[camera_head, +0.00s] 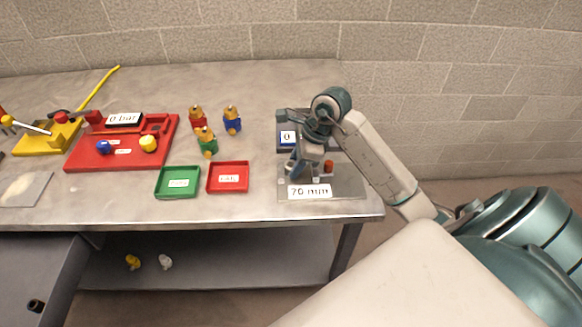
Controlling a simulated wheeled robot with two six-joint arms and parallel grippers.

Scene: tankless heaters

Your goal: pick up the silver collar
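A small silver-white piece (165,262), which looks like the silver collar, lies on the lower shelf beside a small gold piece (132,262). It is too small to make out its exact shape. My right gripper (298,168) points down over the grey plate labelled "70 mm" (345,188) at the table's right end, far from the silver-white piece. Whether its fingers are open or hold anything is hidden by the arm and too small to tell. My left gripper is out of view.
The metal table (100,205) carries a red fixture (85,158), a yellow fixture (60,140), several coloured valve-like pieces (207,141), a green tray (177,182) and a red tray (228,178). An orange-red piece (328,166) stands near my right gripper. An open drawer (40,265) is at lower left.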

